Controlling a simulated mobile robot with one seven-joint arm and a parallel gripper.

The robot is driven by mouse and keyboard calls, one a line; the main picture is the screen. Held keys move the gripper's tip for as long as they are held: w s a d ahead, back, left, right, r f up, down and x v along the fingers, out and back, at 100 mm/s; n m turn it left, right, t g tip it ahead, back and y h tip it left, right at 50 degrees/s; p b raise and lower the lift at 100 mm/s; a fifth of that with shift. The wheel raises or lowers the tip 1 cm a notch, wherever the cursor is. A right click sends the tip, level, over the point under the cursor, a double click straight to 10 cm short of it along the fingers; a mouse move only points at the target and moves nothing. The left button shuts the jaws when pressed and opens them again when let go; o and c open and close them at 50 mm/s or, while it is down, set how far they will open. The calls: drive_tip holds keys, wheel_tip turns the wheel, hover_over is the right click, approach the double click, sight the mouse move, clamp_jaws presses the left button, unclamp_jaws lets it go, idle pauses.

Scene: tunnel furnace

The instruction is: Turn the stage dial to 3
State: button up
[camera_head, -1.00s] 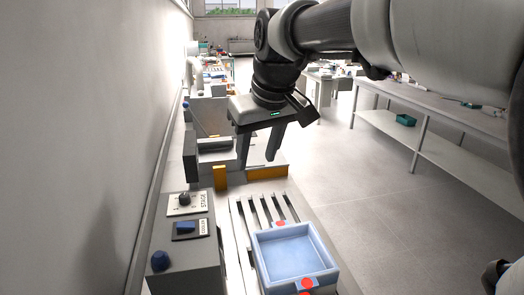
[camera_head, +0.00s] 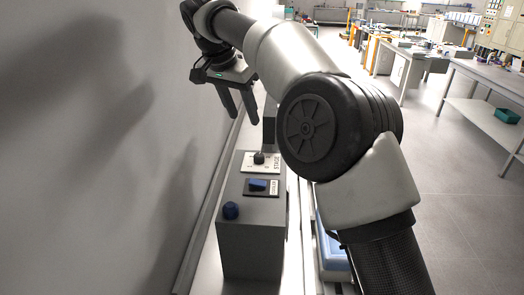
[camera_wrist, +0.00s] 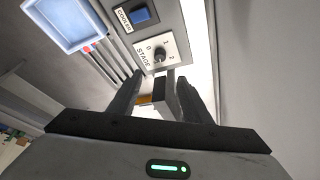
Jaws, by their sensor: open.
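The stage dial (camera_head: 259,158) is a small dark knob on a white plate marked STAGE, on top of a grey control box (camera_head: 252,240). In the wrist view the dial (camera_wrist: 160,56) appears just beyond the fingertips, roughly between them. I cannot read which number it points at. My gripper (camera_head: 242,120) is open and empty, fingers pointing down, beyond the dial and a little to its left in the head view. In the wrist view, my gripper (camera_wrist: 168,78) shows both fingers apart, and neither visibly touches the dial.
A wall (camera_head: 90,130) runs close along the left. A light-blue tray (camera_wrist: 68,22) lies beside the box, mostly hidden by my arm in the head view.

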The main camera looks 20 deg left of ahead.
sight(258, 155)
drive_tip(key=b+x, duration=0.1)
drive_tip(key=x, duration=1.6)
drive_tip(key=shift+w+f, duration=0.1)
drive_tip(key=shift+w, duration=0.05)
drive_tip(key=c, duration=1)
drive_tip(key=shift+c, duration=0.2)
drive_tip(key=shift+m+p, duration=0.3)
drive_tip(key=m+p, duration=0.1)
drive_tip(key=m+h+p, duration=0.1)
drive_tip(key=p, duration=0.1)
drive_tip(key=shift+a+r+m, duration=0.1)
drive_tip(key=shift+r+m, duration=0.15)
drive_tip(key=shift+m, duration=0.05)
drive_tip(key=shift+w+f+m+g+h+p, duration=0.15)
drive_tip(key=shift+m+g+h+p, duration=0.35)
drive_tip(key=shift+m+p, duration=0.8)
drive_tip(key=shift+m, duration=0.3)
